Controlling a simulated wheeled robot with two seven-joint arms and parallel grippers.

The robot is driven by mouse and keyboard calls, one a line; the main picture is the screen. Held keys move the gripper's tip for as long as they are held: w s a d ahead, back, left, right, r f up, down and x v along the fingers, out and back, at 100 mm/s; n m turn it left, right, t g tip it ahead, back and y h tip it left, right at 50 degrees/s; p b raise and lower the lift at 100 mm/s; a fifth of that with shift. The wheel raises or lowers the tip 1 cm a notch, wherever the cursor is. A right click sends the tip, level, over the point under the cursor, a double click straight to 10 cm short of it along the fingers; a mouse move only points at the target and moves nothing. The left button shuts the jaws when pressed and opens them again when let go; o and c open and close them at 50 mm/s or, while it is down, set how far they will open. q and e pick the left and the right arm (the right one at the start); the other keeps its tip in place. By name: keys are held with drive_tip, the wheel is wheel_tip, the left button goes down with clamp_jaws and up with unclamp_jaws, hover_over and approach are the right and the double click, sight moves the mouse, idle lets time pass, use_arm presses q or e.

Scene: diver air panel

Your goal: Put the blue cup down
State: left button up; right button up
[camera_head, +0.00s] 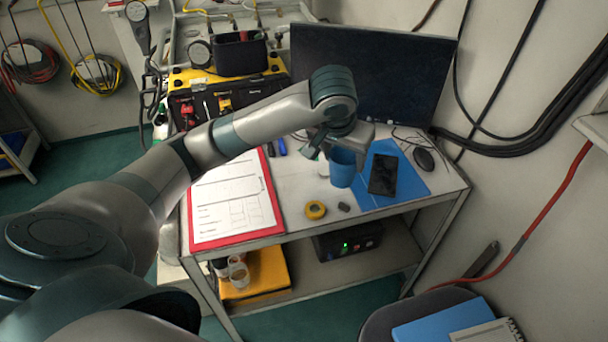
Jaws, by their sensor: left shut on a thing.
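The wrist hides some of the fingers. I cannot tell whether the cup's base touches the table or hangs just above it. My right gripper is not in view.
A black phone (383,174) lies on the mat, with a mouse (424,160) to its right. Yellow tape (316,210) and a small dark item (344,207) lie in front of the cup. A red clipboard (273,209) is left. A monitor (400,80) stands behind.

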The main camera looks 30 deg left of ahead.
use_arm(q)
drive_tip(key=a+f+p, duration=0.1)
drive_tip(key=a+f, duration=0.2)
drive_tip(key=a, duration=0.2)
drive_tip(key=s+a+f+p, duration=0.1)
drive_tip(key=a+f, duration=0.2)
drive_tip(key=a, duration=0.3)
drive_tip(key=shift+s+f+p, duration=0.15)
drive_tip(key=shift+f+p, duration=0.1)
drive_tip(key=shift+p, duration=0.05)
drive_tip(key=shift+f+p, duration=0.7)
drive_tip(key=shift+f, duration=1.3)
drive_tip(key=shift+f, duration=0.15)
drive_tip(key=o, duration=1)
